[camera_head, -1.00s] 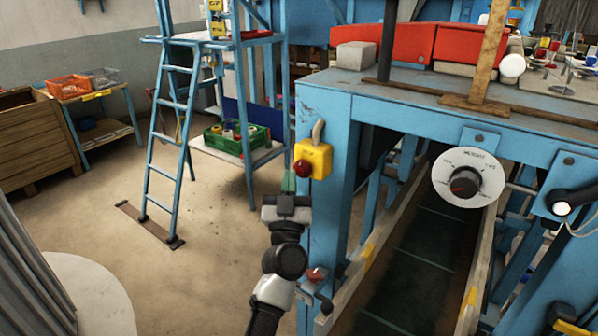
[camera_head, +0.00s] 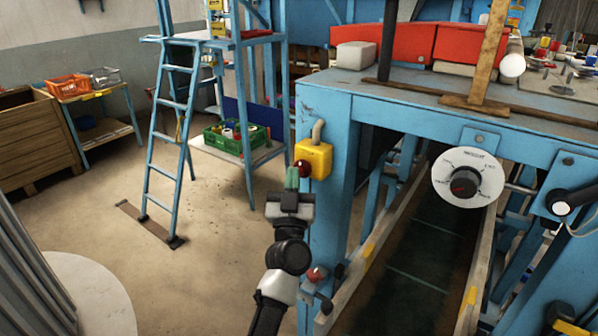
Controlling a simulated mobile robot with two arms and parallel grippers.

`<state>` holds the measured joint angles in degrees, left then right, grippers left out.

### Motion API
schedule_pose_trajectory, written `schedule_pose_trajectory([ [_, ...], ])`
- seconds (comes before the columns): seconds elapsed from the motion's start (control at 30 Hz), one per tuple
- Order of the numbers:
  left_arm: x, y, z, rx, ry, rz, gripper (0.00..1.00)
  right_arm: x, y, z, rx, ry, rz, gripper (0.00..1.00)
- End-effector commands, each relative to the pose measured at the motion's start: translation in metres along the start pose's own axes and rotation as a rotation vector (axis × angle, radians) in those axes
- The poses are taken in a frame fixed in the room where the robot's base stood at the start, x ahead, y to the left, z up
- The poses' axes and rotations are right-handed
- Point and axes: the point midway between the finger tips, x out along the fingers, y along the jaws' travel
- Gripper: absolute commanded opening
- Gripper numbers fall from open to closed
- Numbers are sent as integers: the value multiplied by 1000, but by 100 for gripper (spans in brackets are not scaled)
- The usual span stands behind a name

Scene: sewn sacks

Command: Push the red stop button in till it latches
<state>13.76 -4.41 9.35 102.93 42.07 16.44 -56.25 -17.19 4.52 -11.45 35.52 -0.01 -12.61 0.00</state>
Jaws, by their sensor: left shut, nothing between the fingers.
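The red stop button (camera_head: 304,169) sticks out from the left face of a yellow box (camera_head: 319,160) on the blue machine post. My left gripper (camera_head: 292,178) is shut and empty, its green fingertips pointing up right beside the button. The fingertips overlap the button's left edge in the picture; I cannot tell whether they touch it. My right gripper is not in view.
The blue machine frame (camera_head: 335,110) with a dark conveyor belt (camera_head: 420,250) fills the right side. A dial (camera_head: 466,181) and a black handle (camera_head: 568,200) are on it. A blue ladder (camera_head: 172,130) stands left, with clear floor between.

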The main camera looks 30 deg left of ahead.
Motion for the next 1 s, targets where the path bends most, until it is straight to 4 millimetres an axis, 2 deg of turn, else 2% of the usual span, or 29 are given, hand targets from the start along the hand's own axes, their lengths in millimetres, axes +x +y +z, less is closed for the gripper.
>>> schedule_pose_trajectory([
  [0.67,6,4,3,-1,2,-1,0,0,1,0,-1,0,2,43],
  [1.0,-3,-3,-4,0,0,0,0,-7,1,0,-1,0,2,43],
])
